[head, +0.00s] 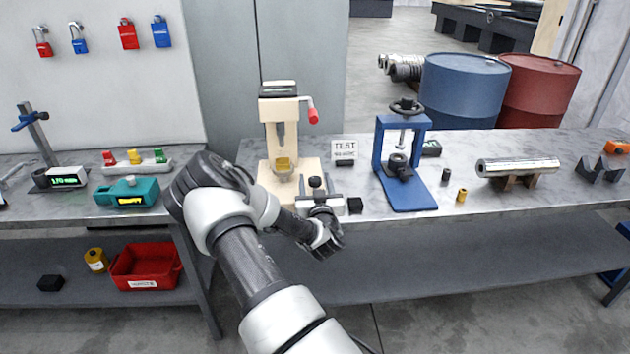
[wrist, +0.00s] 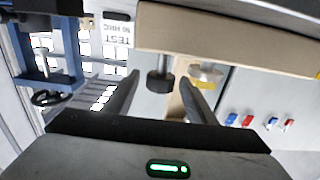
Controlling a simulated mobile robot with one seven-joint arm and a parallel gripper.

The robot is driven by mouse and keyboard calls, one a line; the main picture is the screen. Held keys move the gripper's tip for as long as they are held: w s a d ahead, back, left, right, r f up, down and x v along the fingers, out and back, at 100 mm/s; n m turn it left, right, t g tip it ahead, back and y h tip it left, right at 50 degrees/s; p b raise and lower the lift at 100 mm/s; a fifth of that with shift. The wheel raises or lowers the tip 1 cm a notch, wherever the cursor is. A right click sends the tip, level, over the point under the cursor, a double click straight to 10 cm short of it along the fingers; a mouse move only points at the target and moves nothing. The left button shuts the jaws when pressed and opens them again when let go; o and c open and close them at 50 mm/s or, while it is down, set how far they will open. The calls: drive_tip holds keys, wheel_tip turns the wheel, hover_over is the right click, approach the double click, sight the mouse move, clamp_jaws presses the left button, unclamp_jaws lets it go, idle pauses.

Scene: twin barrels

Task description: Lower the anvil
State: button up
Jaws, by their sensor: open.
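The beige bench tester (head: 268,145) stands on the workbench, with a red-tipped lever on its right side. A dark spindle (head: 281,133) hangs from its head above a yellow piece (head: 284,164), which sits on a support; I take that support to be the anvil. The yellow piece also shows in the wrist view (wrist: 207,76). A black knob (wrist: 160,82) on a metal stem shows at the beige base in the wrist view. My gripper (head: 317,192) is open in front of the base. Its fingertips (wrist: 160,88) lie either side of the knob; contact cannot be told.
A blue press frame (head: 406,194) with a handwheel stands to the right. A test card (head: 344,151) stands between the two machines. A small black block (head: 355,205) lies right of my gripper. A teal box (head: 128,191) is at the left. A metal cylinder (head: 518,167) rests farther right.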

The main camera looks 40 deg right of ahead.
drive_tip(key=shift+w+d, duration=0.1)
drive_tip(key=shift+w, duration=0.15)
drive_tip(key=c, duration=1)
drive_tip(key=shift+c, duration=0.2)
drive_tip(key=shift+f+m+h+b, duration=0.1)
drive_tip(key=shift+m+h+b, duration=0.25)
drive_tip(key=shift+b, duration=0.2)
